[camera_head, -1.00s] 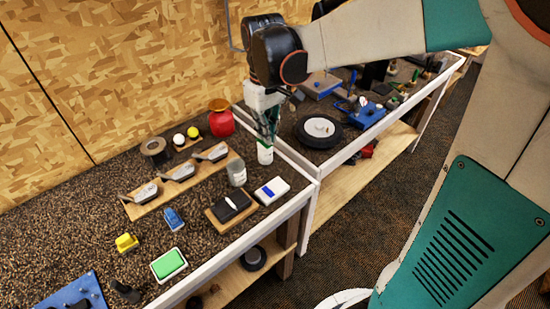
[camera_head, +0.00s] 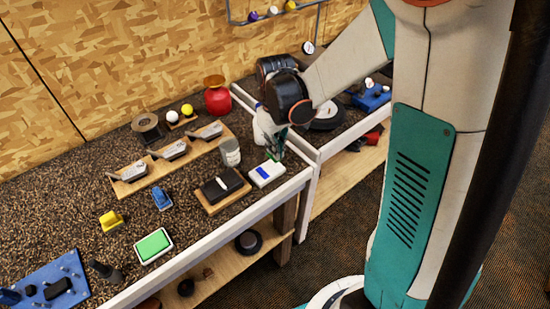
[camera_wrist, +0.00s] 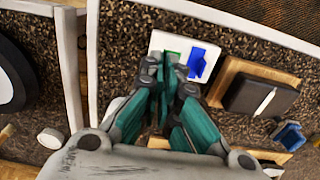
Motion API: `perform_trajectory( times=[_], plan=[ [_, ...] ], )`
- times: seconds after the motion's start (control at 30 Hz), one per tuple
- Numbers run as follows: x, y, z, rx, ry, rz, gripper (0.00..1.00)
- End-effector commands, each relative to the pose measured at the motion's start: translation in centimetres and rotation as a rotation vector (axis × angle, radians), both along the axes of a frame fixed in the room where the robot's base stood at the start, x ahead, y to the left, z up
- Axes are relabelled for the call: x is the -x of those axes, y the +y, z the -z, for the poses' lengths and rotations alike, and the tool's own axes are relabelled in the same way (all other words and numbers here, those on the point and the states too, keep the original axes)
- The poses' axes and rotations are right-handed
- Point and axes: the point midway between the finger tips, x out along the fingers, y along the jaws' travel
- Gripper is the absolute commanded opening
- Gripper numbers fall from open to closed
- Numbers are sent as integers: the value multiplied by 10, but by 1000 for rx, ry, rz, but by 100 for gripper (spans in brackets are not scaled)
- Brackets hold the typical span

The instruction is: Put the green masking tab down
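The green masking tab (camera_wrist: 172,57) shows as a small green piece between my fingertips in the wrist view. My gripper (camera_wrist: 170,75) has its teal fingers drawn together on it, partly hiding it. Below the fingertips is a white tray (camera_wrist: 157,40) with a blue piece (camera_wrist: 197,62) on its right side. In the head view my gripper (camera_head: 274,152) points down at the back edge of the white tray (camera_head: 277,176). The tab's lower edge is hidden, so I cannot tell whether it touches the tray.
A dark pad on a wooden board (camera_head: 208,206) lies just left of the tray, with a grey canister (camera_head: 230,152) behind it. Golf club heads on a wooden rack (camera_head: 165,167) stand further left. The bench's white front edge (camera_head: 235,232) is close to the tray.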

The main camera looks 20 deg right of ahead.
Motion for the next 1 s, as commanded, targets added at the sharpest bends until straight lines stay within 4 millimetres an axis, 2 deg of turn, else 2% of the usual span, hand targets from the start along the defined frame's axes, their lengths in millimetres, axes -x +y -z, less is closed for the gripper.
perform_trajectory(
  times=[0.17, 0.4, 0.77, 0.87, 1.0],
  plan=[
    [0, 0, 12, 0, 0, 0, 0],
    [0, 0, 41, 0, 0, 0, 0],
    [0, 0, 44, 0, 0, 0, 0],
    [0, 0, 43, 0, 0, 0, 23],
    [0, 0, 43, 0, 0, 0, 25]
  ],
)
